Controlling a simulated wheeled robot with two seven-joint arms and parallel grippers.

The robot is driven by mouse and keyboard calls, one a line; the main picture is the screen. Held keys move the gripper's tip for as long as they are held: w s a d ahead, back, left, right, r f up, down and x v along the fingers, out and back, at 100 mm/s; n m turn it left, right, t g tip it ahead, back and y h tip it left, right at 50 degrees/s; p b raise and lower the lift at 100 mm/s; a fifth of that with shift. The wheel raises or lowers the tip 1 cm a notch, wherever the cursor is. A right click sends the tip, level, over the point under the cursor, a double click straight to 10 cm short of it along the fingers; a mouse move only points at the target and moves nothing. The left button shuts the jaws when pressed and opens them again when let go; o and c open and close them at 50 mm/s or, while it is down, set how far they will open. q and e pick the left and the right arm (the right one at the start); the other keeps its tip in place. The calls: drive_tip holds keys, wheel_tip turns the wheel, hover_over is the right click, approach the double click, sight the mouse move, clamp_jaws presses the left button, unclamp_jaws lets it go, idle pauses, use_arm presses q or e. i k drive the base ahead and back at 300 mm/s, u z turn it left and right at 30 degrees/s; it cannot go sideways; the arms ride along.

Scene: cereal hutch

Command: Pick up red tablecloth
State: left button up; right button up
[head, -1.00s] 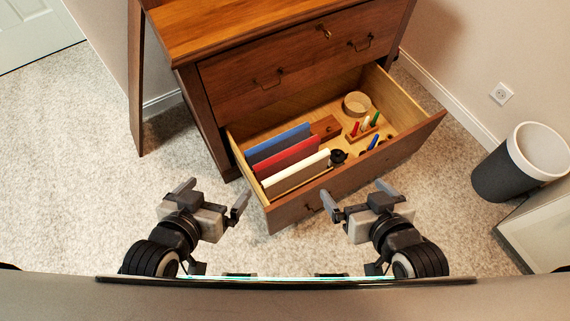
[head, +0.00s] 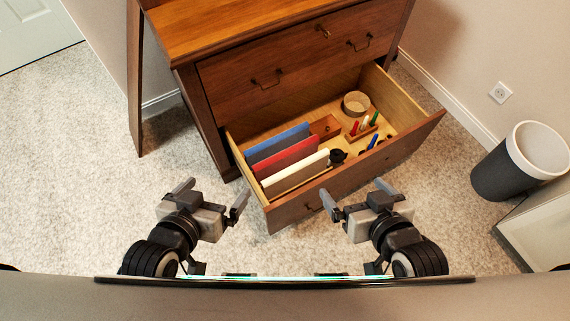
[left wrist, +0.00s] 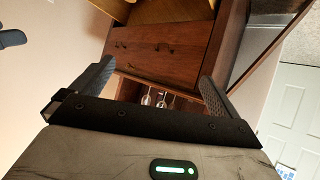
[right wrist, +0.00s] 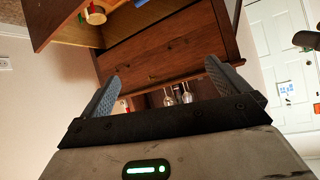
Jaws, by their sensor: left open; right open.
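The red tablecloth (head: 288,156) is a flat folded piece standing on edge in the open drawer. It is between a blue folded cloth (head: 278,143) and a white one (head: 295,174). My left gripper (head: 212,192) is open and empty, in front of the drawer to the left. It also shows in the left wrist view (left wrist: 152,82). My right gripper (head: 360,197) is open and empty, just in front of the drawer front. It also shows in the right wrist view (right wrist: 160,80). Neither gripper touches the red tablecloth, which I cannot make out in the wrist views.
The drawer (head: 413,136) is pulled out from the wooden hutch (head: 230,95). It also holds a round wooden bowl (head: 356,103), a marker rack (head: 362,131) and a small wooden box (head: 325,127). A grey bin (head: 500,172) stands at the right. Carpet at the left is clear.

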sight(276, 163)
drive_tip(key=u, duration=1.95)
drive_tip(key=k, duration=0.8)
drive_tip(key=z, duration=1.4)
drive_tip(key=i, duration=0.5)
drive_tip(key=z, duration=1.85)
drive_tip(key=k, duration=0.85)
drive_tip(key=u, duration=1.3)
